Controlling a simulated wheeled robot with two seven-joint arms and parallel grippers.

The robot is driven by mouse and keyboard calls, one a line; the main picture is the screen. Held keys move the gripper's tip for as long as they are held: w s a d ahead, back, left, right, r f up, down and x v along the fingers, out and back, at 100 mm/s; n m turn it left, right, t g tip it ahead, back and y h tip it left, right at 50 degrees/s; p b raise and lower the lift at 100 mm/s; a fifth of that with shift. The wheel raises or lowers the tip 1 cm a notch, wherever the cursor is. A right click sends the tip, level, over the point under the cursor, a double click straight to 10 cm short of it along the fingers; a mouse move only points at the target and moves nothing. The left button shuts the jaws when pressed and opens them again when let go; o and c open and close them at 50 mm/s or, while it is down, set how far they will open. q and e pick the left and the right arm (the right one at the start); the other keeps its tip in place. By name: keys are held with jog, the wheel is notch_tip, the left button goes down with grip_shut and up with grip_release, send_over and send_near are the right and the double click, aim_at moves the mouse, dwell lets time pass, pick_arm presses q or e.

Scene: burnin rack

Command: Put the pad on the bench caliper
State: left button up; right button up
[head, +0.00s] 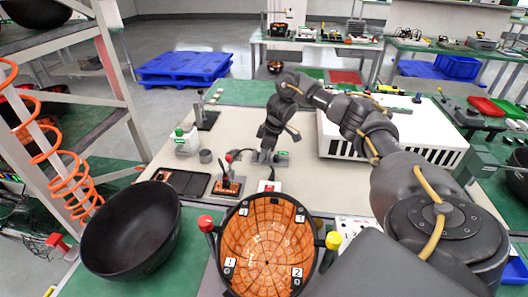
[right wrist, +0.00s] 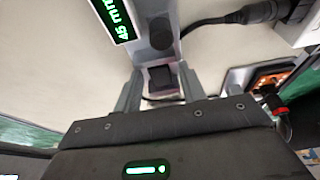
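The bench caliper (head: 281,155) stands on the beige bench mat, with a green-lit display. In the right wrist view the caliper's grey metal bar (right wrist: 150,12) carries a display reading 45 mm and a round black knob. My right gripper (head: 267,152) is lowered at the caliper. In the right wrist view its two grey fingers (right wrist: 160,85) stand apart. A small dark block (right wrist: 161,77) shows between them, with a gap beside the left finger. I cannot tell whether this block is the pad or part of the caliper. My left gripper is not in view.
A dark bowl with an orange, tiled inside (head: 266,245) is at the front, and a black bowl (head: 130,230) is at left. A black tray (head: 182,183) and a small orange-topped device (head: 228,186) lie near the caliper. A white vented box (head: 410,140) stands right.

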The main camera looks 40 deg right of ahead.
jog(key=shift+r, duration=0.15)
jog(key=p+v, duration=0.2)
jog(key=v, duration=0.4)
jog(key=shift+r, duration=0.2)
notch_tip(320, 180, up, 4)
jog(key=p, duration=0.2)
send_over(272, 159)
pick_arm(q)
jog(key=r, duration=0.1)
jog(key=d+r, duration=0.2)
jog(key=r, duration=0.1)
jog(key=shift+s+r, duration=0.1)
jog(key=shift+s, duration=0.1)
pick_arm(e)
jog(key=shift+d+r, duration=0.4)
jog(key=shift+r, duration=0.35)
